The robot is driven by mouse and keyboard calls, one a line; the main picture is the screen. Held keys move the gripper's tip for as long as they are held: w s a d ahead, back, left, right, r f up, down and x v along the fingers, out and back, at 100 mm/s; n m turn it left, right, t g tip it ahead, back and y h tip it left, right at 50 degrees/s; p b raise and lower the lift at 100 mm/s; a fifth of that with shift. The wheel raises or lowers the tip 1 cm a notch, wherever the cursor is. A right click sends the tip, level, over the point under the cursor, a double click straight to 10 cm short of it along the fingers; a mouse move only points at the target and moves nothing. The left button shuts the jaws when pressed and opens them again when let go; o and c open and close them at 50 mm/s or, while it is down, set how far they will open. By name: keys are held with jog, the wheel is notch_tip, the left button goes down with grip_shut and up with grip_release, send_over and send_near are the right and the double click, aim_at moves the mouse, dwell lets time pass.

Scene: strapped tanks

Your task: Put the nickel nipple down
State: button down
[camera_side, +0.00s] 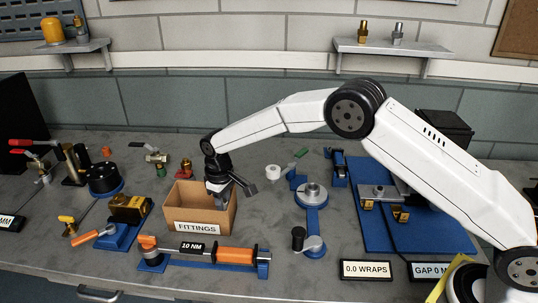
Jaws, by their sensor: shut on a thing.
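My gripper (222,192) points down at the open cardboard box (197,214) labelled FITTINGS, its fingertips at or just inside the mouth. The gripper is shut on the nickel nipple, which is too small and too covered by the fingers and the box wall to make out clearly. A grey part of the gripper sticks out past the box's right edge. The inside floor of the box is mostly hidden by its front wall.
An orange torque wrench (235,254) lies on a blue stand in front of the box. A blue fixture (313,200) and a white tape roll (273,171) are to the right. Valves (155,157) stand behind. A brass fitting (363,32) and a silver one (398,35) stand on the wall shelf.

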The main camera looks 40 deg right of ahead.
aim_at(224, 200)
jog(key=c, duration=0.8)
grip_release()
jog(key=shift+f, duration=0.1)
jog(key=shift+o, duration=0.2)
notch_tip(224, 200, up, 12)
jog(key=shift+r, duration=0.2)
jog(key=s+d+f+m+t, duration=0.1)
jog(key=s+d, duration=0.4)
jog(key=s, duration=0.4)
jog(key=s+d+f+m, duration=0.1)
jog(key=s+d, duration=0.4)
jog(key=s, duration=0.5)
jog(key=s+d+f+m+t, duration=0.1)
jog(key=s+d+f+m, duration=0.1)
jog(key=s+d, duration=0.3)
jog(key=shift+s+d+t, duration=0.25)
jog(key=shift+s+t, duration=0.05)
jog(key=shift+s, duration=2.1)
